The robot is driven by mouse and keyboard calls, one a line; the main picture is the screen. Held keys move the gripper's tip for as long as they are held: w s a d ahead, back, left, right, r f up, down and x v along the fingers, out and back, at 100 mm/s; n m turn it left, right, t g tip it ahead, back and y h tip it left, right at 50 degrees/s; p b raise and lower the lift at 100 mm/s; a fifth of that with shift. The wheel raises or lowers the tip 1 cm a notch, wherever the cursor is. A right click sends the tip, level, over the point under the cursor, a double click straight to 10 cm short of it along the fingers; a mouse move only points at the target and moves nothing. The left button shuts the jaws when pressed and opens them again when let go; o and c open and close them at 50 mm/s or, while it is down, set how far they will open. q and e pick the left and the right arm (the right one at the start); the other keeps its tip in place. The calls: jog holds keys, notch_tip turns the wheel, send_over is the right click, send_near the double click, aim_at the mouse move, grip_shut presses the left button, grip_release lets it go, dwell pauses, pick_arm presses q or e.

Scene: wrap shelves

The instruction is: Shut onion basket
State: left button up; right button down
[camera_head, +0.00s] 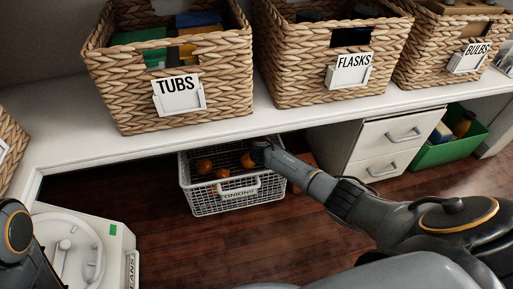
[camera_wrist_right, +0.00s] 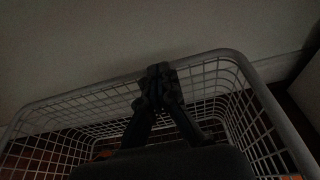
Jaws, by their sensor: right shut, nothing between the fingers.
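The onion basket is a white wire basket (camera_head: 237,205) with an ONIONS label and a front handle. It sits low under the white shelf, its front standing out past the shelf edge, and several orange-brown onions (camera_head: 204,167) lie inside. My right arm reaches down over it from the right. In the wrist view my right gripper (camera_wrist_right: 158,84) is shut and empty, its tips at the far rim of the wire basket (camera_wrist_right: 95,94); I cannot tell if they touch. The gripper's tips are hidden in the head view. My left gripper is out of view; only part of the left arm shows.
Woven baskets labelled TUBS (camera_head: 222,85), FLASKS (camera_head: 310,85) and BULBS (camera_head: 435,62) stand on the shelf (camera_head: 150,142) above. A white drawer unit (camera_head: 360,140) and a green bin (camera_head: 430,155) are to the right. A white lidded container (camera_head: 105,235) stands at lower left.

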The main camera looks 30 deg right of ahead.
jog(key=v, duration=1.2)
jog(key=shift+f, duration=0.25)
